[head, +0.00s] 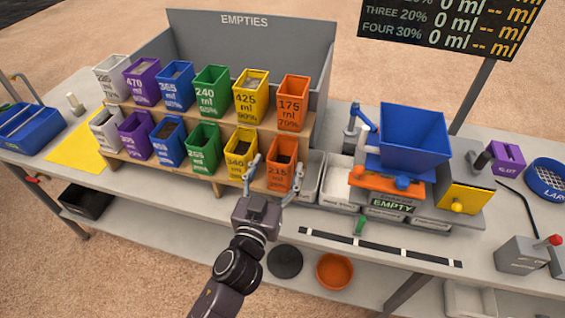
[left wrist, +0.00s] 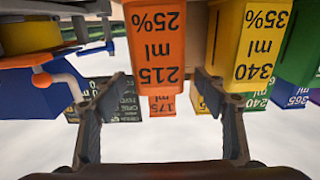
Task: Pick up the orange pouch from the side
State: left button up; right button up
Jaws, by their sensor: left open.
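Two orange pouches stand at the right end of the two-tier wooden rack. The lower one, marked 215 ml 25% (head: 281,177), is directly ahead of my left gripper (head: 275,167), and the upper one, marked 175 ml 70% (head: 293,101), stands behind and above it. My left gripper is open, one finger toward each side of the lower pouch. In the upside-down left wrist view, the 215 ml pouch (left wrist: 155,48) shows between the open fingers (left wrist: 162,78), with gaps visible on both sides. Whether the fingertips overlap its sides is unclear. My right gripper is not in view.
A yellow 340 ml pouch (head: 239,155) stands close left of the lower orange one. A grey tray (head: 309,178) and a blue-hopper machine (head: 412,140) are to the right. An orange bowl (head: 334,271) sits on the lower shelf. Bench space before the rack is narrow.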

aim_at(283, 153)
pick_arm(q)
jog(key=x, duration=0.1)
jog(key=p+x, duration=0.1)
jog(key=x, duration=0.1)
jog(key=shift+w+d+r, duration=0.1)
jog(key=shift+w+r, duration=0.1)
jog(key=shift+w, duration=0.1)
jog(key=shift+w+d+f, duration=0.15)
jog(key=shift+w, duration=0.5)
jog(key=shift+c, duration=0.2)
jog(key=c, duration=1.4)
jog(key=shift+p, duration=0.3)
